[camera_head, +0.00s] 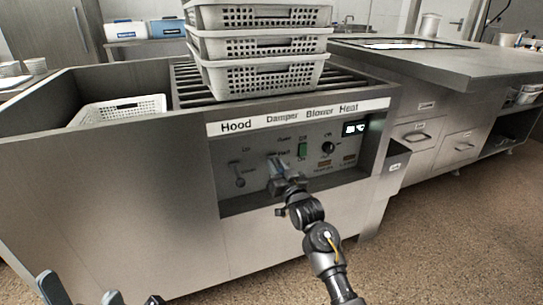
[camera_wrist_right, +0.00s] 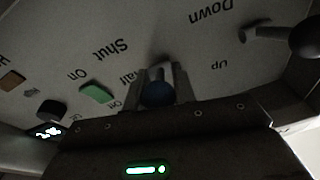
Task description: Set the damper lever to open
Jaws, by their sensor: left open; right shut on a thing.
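The damper lever shows in the right wrist view as a dark blue ball knob (camera_wrist_right: 158,94) on a grey stem. My right gripper (camera_wrist_right: 157,85) has its fingers on both sides of it and is shut on it. In the head view my right gripper (camera_head: 283,180) is at the panel under the "Damper" label and hides most of the lever. The printed "Half" and "Shut" show upside down beside the fingers in the wrist view. The lever's exact setting is hard to tell. My left gripper (camera_head: 82,292) is open and empty at the bottom left, away from the panel.
The hood lever (camera_head: 238,178) sits left of the damper on the panel; its black knob (camera_wrist_right: 305,38) is close by. A green switch (camera_head: 303,150) and a black dial (camera_head: 328,147) are to the right. Stacked baskets (camera_head: 262,75) stand on rollers above.

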